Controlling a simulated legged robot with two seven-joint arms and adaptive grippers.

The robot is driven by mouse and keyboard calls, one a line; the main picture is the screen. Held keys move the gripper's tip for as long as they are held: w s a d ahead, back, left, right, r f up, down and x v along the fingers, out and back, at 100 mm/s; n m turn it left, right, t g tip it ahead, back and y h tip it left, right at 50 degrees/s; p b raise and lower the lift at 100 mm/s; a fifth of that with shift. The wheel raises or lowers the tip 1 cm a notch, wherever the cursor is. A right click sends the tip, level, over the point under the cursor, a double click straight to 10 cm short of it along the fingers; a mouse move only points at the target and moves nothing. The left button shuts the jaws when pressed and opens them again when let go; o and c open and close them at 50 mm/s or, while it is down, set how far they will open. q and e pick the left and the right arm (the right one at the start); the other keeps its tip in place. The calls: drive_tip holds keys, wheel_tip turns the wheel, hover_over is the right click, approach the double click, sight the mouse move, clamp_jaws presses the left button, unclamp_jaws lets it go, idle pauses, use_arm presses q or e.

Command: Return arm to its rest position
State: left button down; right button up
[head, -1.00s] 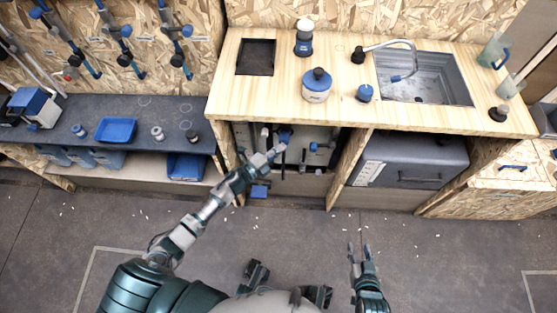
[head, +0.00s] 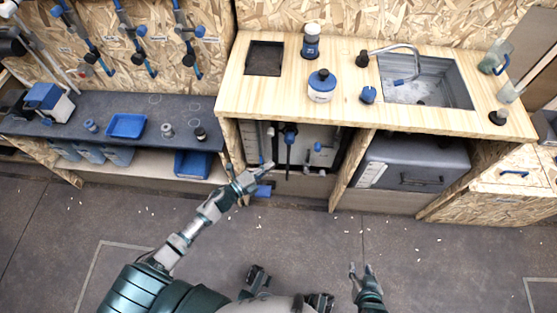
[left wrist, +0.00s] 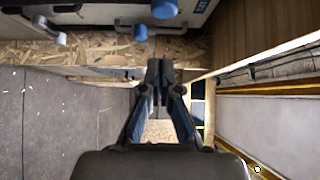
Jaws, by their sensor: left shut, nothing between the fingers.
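My left arm reaches from the lower left in the head view. Its gripper (head: 262,168) is just in front of the left post of the wooden counter and the open bay beneath it. In the left wrist view the left gripper's dark fingers (left wrist: 160,72) are together with nothing between them. My right gripper (head: 361,268) is low in the head view, over the bare floor. Its two fingers stand apart and hold nothing visible.
The wooden counter (head: 425,123) carries a sink (head: 430,92), bottles and a white-and-blue jar (head: 322,86). Its bay holds blue-tipped clamps (head: 290,138). A dark bench (head: 70,119) with a blue tray (head: 126,125) stands left. The grey floor (head: 200,275) is largely clear.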

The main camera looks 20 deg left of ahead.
use_arm(q)
drive_tip(key=s+a+f+n+g+y+p, duration=0.2)
drive_tip(key=s+f+n+g+y+p, duration=0.15)
drive_tip(key=s+f+n, duration=0.35)
drive_tip(key=s+a+f+n+g+y+p, duration=0.25)
drive_tip(key=s+f+n+y+p, duration=0.2)
drive_tip(key=s+f+n, duration=0.35)
drive_tip(key=s+d+f+n+g, duration=0.2)
drive_tip(key=s, duration=0.5)
drive_tip(key=s+d+f+n+g+p, duration=0.1)
drive_tip(key=s+d+f+n+g, duration=0.1)
drive_tip(key=s, duration=0.5)
drive_tip(key=s+d+f+n+g+p, duration=0.1)
drive_tip(key=s+d+f+n+g, duration=0.1)
drive_tip(key=s+f+g, duration=0.2)
drive_tip(key=s, duration=0.3)
drive_tip(key=shift+s+n+y, duration=0.3)
drive_tip(key=shift+s, duration=0.1)
use_arm(e)
drive_tip(key=s+d+f+g, duration=0.2)
drive_tip(key=s+f, duration=0.5)
drive_tip(key=f, duration=0.4)
drive_tip(key=s+d+f+g+h, duration=0.1)
drive_tip(key=s+f+g, duration=0.3)
drive_tip(key=f, duration=0.7)
drive_tip(key=s+d, duration=0.1)
drive_tip(key=s, duration=0.1)
drive_tip(key=shift+s+g+h, duration=0.3)
drive_tip(key=shift+s+g, duration=0.1)
